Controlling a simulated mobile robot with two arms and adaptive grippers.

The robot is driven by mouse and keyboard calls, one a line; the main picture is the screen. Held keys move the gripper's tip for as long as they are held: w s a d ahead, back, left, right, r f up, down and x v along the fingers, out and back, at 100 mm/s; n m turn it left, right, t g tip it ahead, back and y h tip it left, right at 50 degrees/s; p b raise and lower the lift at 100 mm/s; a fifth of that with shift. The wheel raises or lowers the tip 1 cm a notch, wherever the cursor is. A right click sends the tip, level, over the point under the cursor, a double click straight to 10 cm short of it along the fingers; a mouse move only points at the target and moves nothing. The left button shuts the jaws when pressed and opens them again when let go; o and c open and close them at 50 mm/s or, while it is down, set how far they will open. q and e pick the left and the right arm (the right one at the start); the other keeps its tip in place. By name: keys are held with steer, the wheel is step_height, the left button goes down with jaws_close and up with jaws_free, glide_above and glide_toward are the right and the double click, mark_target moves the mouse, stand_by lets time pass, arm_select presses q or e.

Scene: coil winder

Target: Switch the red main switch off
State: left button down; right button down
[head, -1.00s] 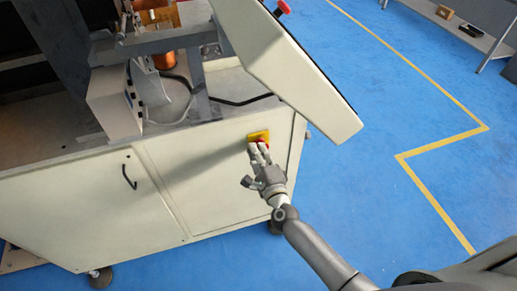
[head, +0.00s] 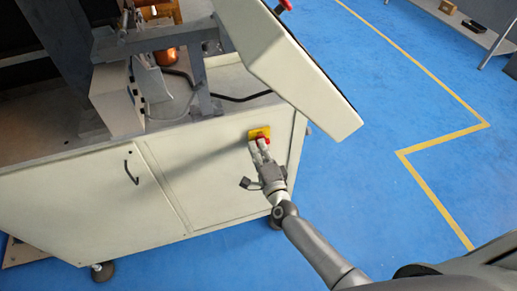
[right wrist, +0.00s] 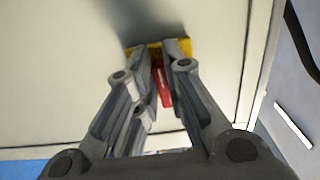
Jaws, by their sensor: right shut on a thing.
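The red main switch (head: 262,141) sits on a yellow plate (head: 258,132) on the cream cabinet front of the coil winder. In the right wrist view the red knob (right wrist: 163,86) shows between the fingers, with the yellow plate (right wrist: 153,51) behind it. My right gripper (head: 260,147) is shut on the red switch, with its fingertips at the plate. It also fills the right wrist view (right wrist: 160,60). The fingers hide part of the knob. My left gripper is not in view.
The slanted control panel (head: 290,70) overhangs above and right of the switch. A black handle (head: 130,172) is on the cabinet door at left. Blue floor (head: 390,100) with a yellow line lies open to the right.

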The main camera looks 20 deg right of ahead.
steer(key=c, duration=1.5)
jaws_free()
steer(key=shift+s, duration=0.1)
steer(key=s, duration=1.1)
steer(key=shift+s+d, duration=0.15)
steer(key=shift+s, duration=0.25)
steer(key=shift+f, duration=0.15)
steer(key=s+f+n+g+y, duration=0.1)
steer(key=s+f+n+g, duration=0.4)
steer(key=f, duration=0.8)
steer(key=s+f+n+g+y, duration=0.1)
steer(key=s+f+n+g, duration=0.35)
steer(key=f, duration=0.95)
steer(key=s+d+f+n+g+h, duration=0.1)
steer(key=s+d+f+n+g, duration=0.1)
steer(key=s+f, duration=0.3)
steer(key=s+d+f+n+g, duration=0.3)
steer(key=s+f+n, duration=0.2)
steer(key=s, duration=0.9)
steer(key=s+d+f+n+g+h, duration=0.1)
steer(key=s+d+f+n+g, duration=0.1)
steer(key=s+f, duration=0.3)
steer(key=s+n, duration=0.1)
steer(key=s, duration=0.3)
steer(key=shift+s+d+f+h, duration=0.2)
steer(key=shift+d+f+h, duration=0.1)
steer(key=shift+d+f, duration=0.1)
